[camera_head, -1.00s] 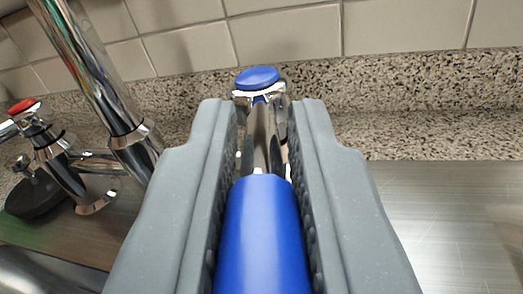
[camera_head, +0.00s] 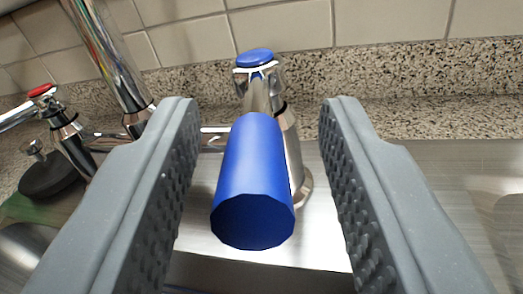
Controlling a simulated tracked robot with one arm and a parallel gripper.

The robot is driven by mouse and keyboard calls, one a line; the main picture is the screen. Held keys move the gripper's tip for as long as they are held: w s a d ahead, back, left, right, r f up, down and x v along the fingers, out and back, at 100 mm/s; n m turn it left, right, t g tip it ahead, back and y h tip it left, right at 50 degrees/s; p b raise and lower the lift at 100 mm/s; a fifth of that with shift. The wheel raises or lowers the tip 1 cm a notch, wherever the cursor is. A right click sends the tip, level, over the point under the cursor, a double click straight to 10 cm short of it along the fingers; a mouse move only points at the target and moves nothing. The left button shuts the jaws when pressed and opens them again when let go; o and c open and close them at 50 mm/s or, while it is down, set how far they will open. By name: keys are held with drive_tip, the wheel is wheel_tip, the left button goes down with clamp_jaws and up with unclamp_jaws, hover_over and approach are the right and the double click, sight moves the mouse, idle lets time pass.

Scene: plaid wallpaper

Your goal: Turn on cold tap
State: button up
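The cold tap has a blue cap (camera_head: 255,58) on top and a chrome body (camera_head: 291,150). Its lever ends in a blue sleeve (camera_head: 252,175) that points toward the camera. My gripper (camera_head: 262,110) is open, with one grey finger on each side of the blue sleeve. Both fingers stand apart from the sleeve, with a clear gap on the left and on the right. The blue sleeve hides part of the tap's chrome body.
A chrome spout (camera_head: 108,60) rises at the upper left. The red-marked tap (camera_head: 42,91) stands left of it, with a dark round stopper (camera_head: 50,176) nearby. A speckled stone ledge (camera_head: 400,122) and tiled wall (camera_head: 390,22) are behind. The metal surface (camera_head: 425,180) at right is bare.

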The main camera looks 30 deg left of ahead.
drive_tip(key=v, duration=1.1)
drive_tip(key=shift+s+f+p, duration=0.25)
drive_tip(key=shift+s+p, duration=0.05)
drive_tip(key=shift+p, duration=0.15)
